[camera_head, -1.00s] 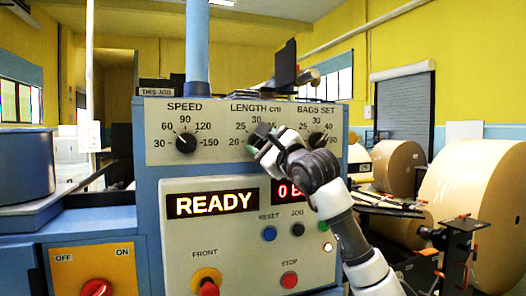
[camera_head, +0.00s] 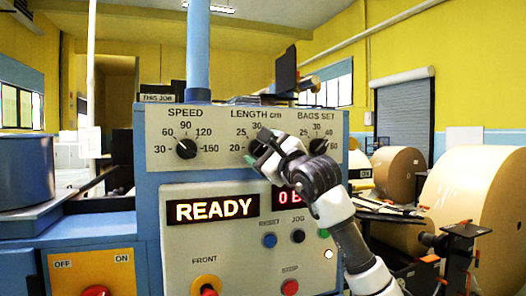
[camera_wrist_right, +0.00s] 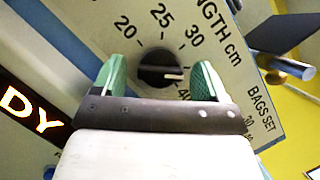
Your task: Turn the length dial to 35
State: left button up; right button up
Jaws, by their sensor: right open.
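The length dial (camera_head: 256,147) is a black round knob on the grey panel, under the label LENGTH cm. It is partly hidden by my right gripper (camera_head: 266,150) in the head view. In the right wrist view the dial (camera_wrist_right: 157,69) sits between the green fingertips of my open right gripper (camera_wrist_right: 158,78), with gaps visible on both sides. Its white pointer line points right, toward the right fingertip. Labels 20, 25 and 30 show, and 40 shows in part. The label between 30 and 40 is hidden behind that finger. My left gripper is not in view.
The speed dial (camera_head: 186,148) is to the left and the bags set dial (camera_head: 318,146) to the right, close to my wrist. Below are the READY display (camera_head: 212,208), the blue reset button (camera_head: 269,240) and the red stop button (camera_head: 289,287). Kraft rolls (camera_head: 477,200) stand at right.

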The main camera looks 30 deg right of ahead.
jog(key=b+v, duration=0.1)
jog(key=v, duration=0.3)
jog(key=shift+s+f+b, duration=0.3)
jog(key=shift+s, duration=0.05)
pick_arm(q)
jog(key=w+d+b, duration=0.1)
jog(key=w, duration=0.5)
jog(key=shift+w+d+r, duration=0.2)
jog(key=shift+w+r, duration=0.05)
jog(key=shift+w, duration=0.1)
pick_arm(e)
send_near(263, 151)
jog(key=shift+s+r, duration=0.1)
jog(key=shift+s, duration=0.3)
